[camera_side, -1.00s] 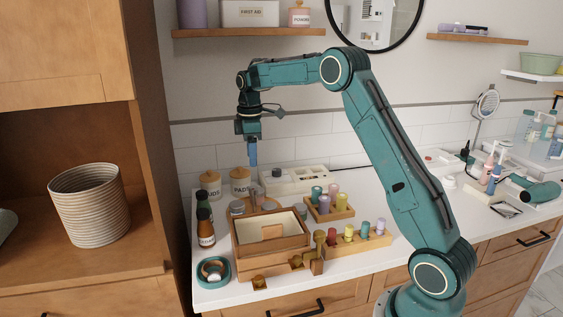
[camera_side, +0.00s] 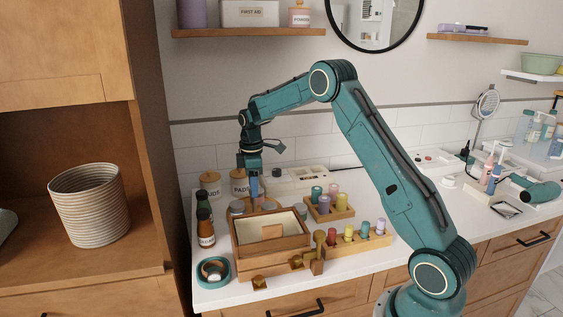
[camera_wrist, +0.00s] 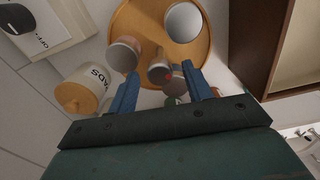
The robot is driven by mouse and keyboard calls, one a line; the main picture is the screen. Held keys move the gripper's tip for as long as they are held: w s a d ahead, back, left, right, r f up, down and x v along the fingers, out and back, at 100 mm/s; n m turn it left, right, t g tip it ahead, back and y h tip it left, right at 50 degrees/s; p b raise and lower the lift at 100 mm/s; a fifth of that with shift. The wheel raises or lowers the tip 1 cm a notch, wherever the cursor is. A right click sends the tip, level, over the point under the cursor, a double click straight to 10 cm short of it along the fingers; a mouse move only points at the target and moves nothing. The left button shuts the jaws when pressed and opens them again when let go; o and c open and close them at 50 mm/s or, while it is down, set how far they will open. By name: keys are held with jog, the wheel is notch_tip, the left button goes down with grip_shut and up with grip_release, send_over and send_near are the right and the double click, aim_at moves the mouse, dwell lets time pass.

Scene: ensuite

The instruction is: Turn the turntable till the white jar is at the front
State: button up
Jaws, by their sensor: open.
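The round wooden turntable (camera_wrist: 151,22) lies below my gripper in the wrist view and carries several small jars. A jar with a wide pale grey-white top (camera_wrist: 184,22) stands towards the top of that view; I cannot tell for sure that it is the white jar. A jar with a pinkish body (camera_wrist: 123,55) is left of it. A brownish jar with a red spot (camera_wrist: 160,70) shows between my fingertips. My gripper (camera_wrist: 161,72) is open above the jars. In the side view my gripper (camera_side: 254,191) points down behind the open wooden box, which hides most of the turntable.
The open wooden box (camera_side: 270,245) stands in front of the turntable. The PADS canister (camera_wrist: 82,92) is close at the left in the wrist view. Brown bottles (camera_side: 206,233) stand left of the box. A peg rack (camera_side: 360,243) is at its right.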

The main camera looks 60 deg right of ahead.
grip_shut()
jog(key=shift+m, duration=4.1)
grip_release()
